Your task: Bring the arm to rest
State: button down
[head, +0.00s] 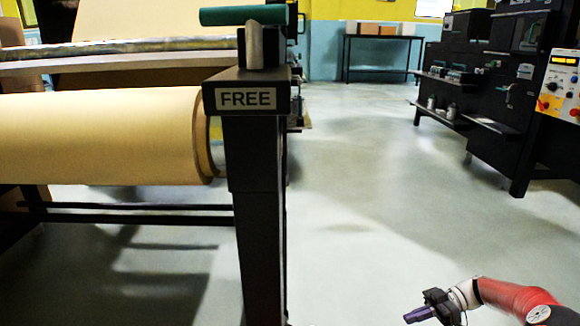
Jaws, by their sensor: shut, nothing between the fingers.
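My arm reaches in from the lower right corner of the head view, with a red link and a pale wrist. My gripper (418,315) is at its end, dark with purple fingers pointing left. The fingers are together with nothing between them. My gripper is over open floor, to the right of the black post and apart from it. The rest of the arm is cut off by the picture edge.
A black post (257,200) with a FREE label and a green-handled lever (243,16) stands left of centre. A kraft paper roll (95,137) lies beside it. Black machinery (490,90) with a control panel (560,88) stands at right. The floor (365,200) between is clear.

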jog(key=s+a+r+m+h, duration=0.4)
jog(key=a+r+h, duration=0.25)
jog(key=r, duration=0.25)
jog(key=s+a+r+m+h, duration=0.4)
jog(key=a+r+h, duration=0.1)
jog(key=a+r, duration=0.35)
jog(key=s+a+r+m+t+h, duration=0.2)
jog(key=s+r+m+t, duration=0.2)
jog(key=s, duration=0.5)
jog(key=s+a+r+m+t+h, duration=0.1)
jog(key=s+r+m+t, duration=0.3)
jog(key=s, duration=0.4)
notch_tip(320, 180, up, 13)
jog(key=p, duration=1.3)
jog(key=shift+s+r+m+p, duration=0.15)
jog(key=shift+s+m+p, duration=0.1)
jog(key=shift+m+p, duration=0.1)
